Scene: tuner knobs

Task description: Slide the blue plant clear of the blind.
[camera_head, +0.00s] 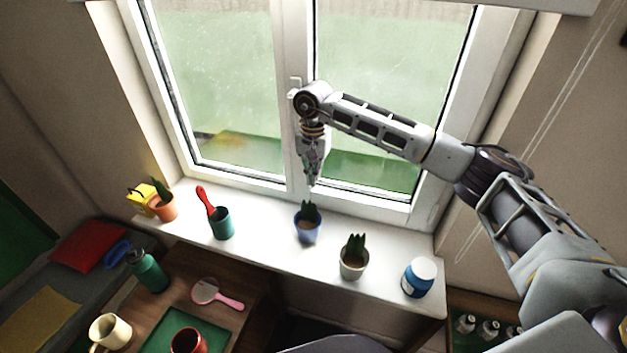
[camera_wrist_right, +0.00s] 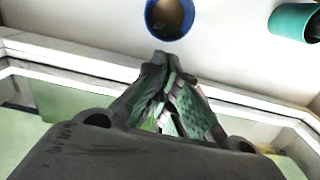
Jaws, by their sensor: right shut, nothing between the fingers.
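The blue plant (camera_head: 308,228), a blue pot with a spiky green plant, stands upright on the white windowsill (camera_head: 270,238) near its middle. In the right wrist view, part of the blue pot (camera_wrist_right: 170,17) shows at the top edge, with dark soil inside. My right gripper (camera_head: 313,183) points down between the window and the pot, shut and empty. The blind (camera_head: 340,2) shows as a pale strip at the top. My left gripper is not in view.
A white pot with a plant (camera_head: 354,258) and a blue jar (camera_head: 419,277) stand to the right on the sill. A green cup with a red-handled tool (camera_head: 221,222) and an orange pot (camera_head: 162,207) stand left. The window handle (camera_head: 295,84) is beside my right wrist.

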